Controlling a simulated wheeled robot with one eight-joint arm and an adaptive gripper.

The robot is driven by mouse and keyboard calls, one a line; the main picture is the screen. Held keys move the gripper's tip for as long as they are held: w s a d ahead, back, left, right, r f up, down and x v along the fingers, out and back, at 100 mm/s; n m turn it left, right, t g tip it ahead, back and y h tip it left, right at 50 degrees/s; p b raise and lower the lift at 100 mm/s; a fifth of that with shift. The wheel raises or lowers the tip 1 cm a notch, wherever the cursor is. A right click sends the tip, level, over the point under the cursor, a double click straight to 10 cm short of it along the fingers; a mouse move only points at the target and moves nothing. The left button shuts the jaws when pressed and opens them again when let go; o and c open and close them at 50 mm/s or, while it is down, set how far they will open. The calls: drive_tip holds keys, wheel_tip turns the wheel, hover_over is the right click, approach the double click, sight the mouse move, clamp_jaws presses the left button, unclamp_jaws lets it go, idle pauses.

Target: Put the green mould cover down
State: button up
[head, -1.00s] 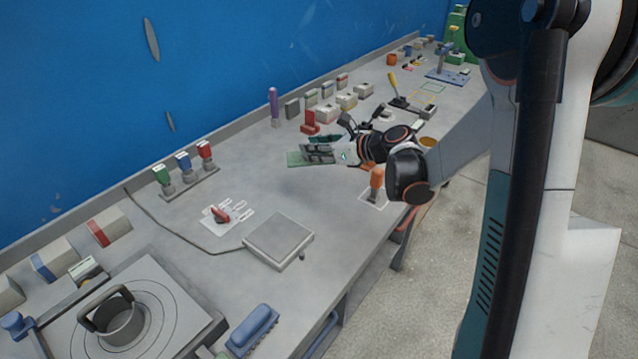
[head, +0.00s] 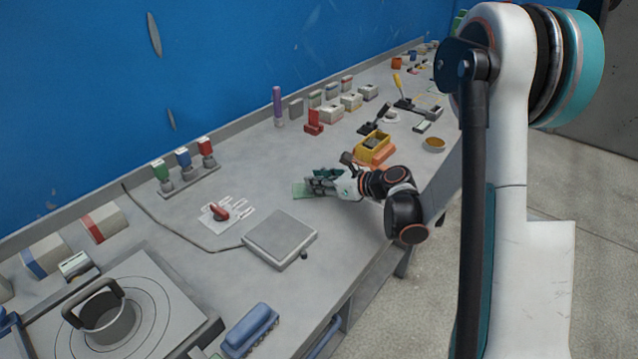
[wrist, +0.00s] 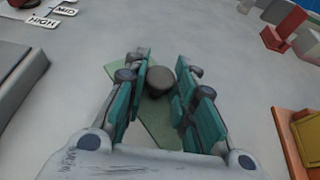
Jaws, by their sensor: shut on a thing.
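The green mould cover (head: 301,189) is a thin, flat green plate. It also shows in the wrist view (wrist: 157,128), under and between my fingers. My gripper (head: 318,181) is shut on it, with a dark round part between the teal finger pads in the wrist view (wrist: 162,78). The plate lies roughly flat over bare grey bench top. I cannot tell whether it touches the bench. My fingers hide part of it.
A yellow mould frame (head: 372,146) stands behind my gripper; it is at the right in the wrist view (wrist: 308,130). A grey square plate (head: 280,238) and a red rotary switch (head: 220,212) are nearer left. A red block (head: 314,122) stands farther back. Bench around the cover is clear.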

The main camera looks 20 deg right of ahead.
drive_tip(key=o, duration=1.1)
drive_tip(key=shift+c, duration=0.2)
drive_tip(key=p+v, duration=0.3)
drive_tip(key=v, duration=0.9)
drive_tip(key=shift+r, duration=0.1)
